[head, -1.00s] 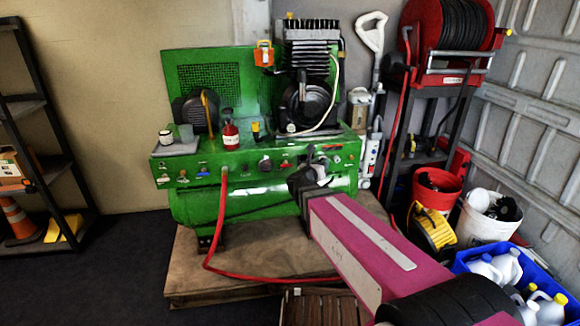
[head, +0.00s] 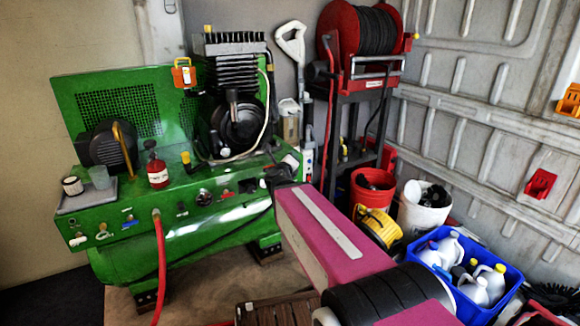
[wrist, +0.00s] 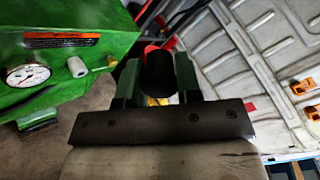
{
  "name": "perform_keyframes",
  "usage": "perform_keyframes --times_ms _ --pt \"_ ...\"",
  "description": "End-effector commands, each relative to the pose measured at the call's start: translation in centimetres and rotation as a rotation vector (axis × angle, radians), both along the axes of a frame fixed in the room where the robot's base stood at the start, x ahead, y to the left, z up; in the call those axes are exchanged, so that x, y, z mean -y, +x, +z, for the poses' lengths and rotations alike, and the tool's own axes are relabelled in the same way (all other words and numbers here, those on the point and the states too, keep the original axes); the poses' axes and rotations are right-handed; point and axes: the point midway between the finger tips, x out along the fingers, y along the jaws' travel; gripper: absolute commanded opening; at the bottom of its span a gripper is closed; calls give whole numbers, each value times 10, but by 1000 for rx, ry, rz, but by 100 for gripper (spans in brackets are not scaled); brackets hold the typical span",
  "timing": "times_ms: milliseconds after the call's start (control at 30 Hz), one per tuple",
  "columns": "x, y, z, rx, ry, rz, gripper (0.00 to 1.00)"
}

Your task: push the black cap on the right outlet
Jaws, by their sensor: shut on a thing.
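My gripper (wrist: 158,80) is shut on the black cap (wrist: 160,70), a short dark cylinder between its two fingers in the wrist view. In the head view my gripper (head: 279,174) is at the right end of the green compressor panel, and the cap cannot be made out there. In the wrist view the panel's front lies to the left of the fingers, with a pale grey knob-like fitting (wrist: 76,67) and a small brass fitting (wrist: 110,63) near its right edge. The cap is apart from both. I cannot tell which fitting is the right outlet.
A pressure gauge (wrist: 28,75) sits on the panel. A red hose (head: 160,260) hangs from its front. A red bucket (head: 371,190), a yellow reel (head: 381,228) and a blue crate (head: 499,302) of jugs stand to the right. A ribbed wall closes that side.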

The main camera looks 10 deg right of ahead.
Motion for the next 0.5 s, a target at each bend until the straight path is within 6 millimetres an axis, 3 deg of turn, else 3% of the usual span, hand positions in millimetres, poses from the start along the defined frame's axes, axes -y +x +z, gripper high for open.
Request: perform_keyframes --times_ms 200,500 --pt "-3 16 4 -54 -143 188 0" --pt "-6 20 -5 -76 -252 322 0"
